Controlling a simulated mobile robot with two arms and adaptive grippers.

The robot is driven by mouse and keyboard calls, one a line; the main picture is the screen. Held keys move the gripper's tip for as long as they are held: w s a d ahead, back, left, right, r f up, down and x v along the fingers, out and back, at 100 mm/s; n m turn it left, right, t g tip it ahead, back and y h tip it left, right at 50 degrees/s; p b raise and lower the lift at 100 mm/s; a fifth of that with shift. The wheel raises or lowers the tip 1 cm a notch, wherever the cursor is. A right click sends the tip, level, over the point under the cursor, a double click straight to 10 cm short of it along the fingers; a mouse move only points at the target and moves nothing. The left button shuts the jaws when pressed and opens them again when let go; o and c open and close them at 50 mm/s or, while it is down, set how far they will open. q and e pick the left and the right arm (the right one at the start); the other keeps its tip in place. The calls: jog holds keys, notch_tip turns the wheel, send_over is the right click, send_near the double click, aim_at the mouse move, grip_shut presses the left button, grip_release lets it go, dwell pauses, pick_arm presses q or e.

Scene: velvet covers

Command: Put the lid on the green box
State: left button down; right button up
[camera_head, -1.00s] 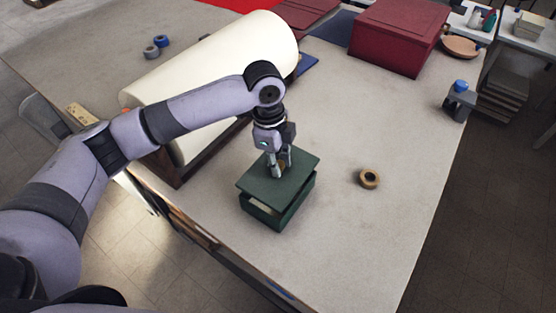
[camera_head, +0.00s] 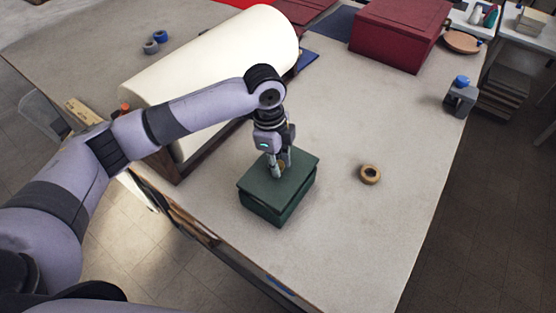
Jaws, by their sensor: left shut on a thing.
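The green box (camera_head: 268,213) sits on the table near its front edge. My left gripper (camera_head: 278,170) comes down from above and is shut on the lid's small tan knob, which the fingers mostly hide. My right gripper is not in view.
A large cream roll (camera_head: 215,65) on a wooden stand lies behind and left. A dark red box (camera_head: 398,38) stands at the back right. The table (camera_head: 345,230) is clear around the green box.

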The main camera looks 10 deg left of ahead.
pick_arm(q)
jog(key=shift+f+b, duration=0.4)
jog(key=shift+f, duration=0.85)
jog(key=c, duration=1.3)
grip_release()
jog(key=shift+c, duration=0.2)
